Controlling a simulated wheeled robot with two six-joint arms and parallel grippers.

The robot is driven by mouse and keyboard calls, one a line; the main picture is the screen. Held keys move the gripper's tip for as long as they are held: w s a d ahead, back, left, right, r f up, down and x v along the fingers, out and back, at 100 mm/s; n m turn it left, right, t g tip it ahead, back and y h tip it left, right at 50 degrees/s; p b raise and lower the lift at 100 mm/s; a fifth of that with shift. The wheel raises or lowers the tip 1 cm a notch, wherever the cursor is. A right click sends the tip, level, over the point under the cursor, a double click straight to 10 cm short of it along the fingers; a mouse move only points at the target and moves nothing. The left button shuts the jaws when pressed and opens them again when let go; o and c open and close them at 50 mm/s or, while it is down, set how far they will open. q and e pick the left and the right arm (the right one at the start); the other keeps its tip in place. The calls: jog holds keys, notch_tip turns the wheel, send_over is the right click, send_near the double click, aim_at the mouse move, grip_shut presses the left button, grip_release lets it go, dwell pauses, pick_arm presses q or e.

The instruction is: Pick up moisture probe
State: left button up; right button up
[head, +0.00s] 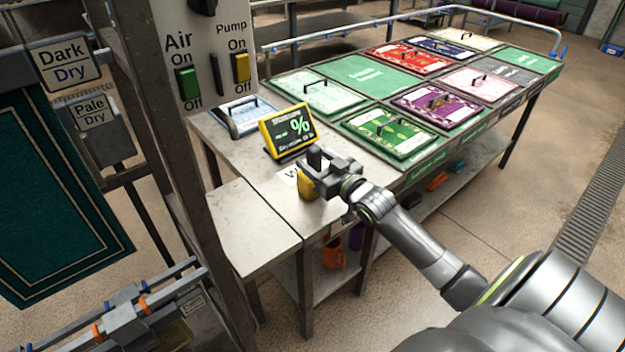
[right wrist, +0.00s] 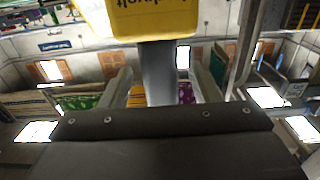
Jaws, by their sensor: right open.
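The moisture probe (head: 306,187) is yellow and sits near the front edge of the grey table, partly hidden by my right gripper. In the right wrist view its yellow body (right wrist: 152,20) with dark lettering fills the top, and a grey stem (right wrist: 158,72) runs down from it. My right gripper (head: 316,168) is at the probe. Its two fingers (right wrist: 161,85) are open, one on each side of the stem, with gaps visible on both sides. My left gripper is not in view.
A yellow-framed display (head: 288,130) showing a percent sign stands just behind the gripper. Handled sample panels, including a green one (head: 390,132), cover the table to the right. A switch post (head: 205,60) stands at left. The front-left tabletop (head: 250,215) is clear.

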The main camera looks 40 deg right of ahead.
jog(key=w, duration=0.3)
jog(key=shift+w+a+f, duration=0.15)
jog(key=shift+w+a, duration=0.05)
jog(key=shift+w, duration=0.05)
grip_shut()
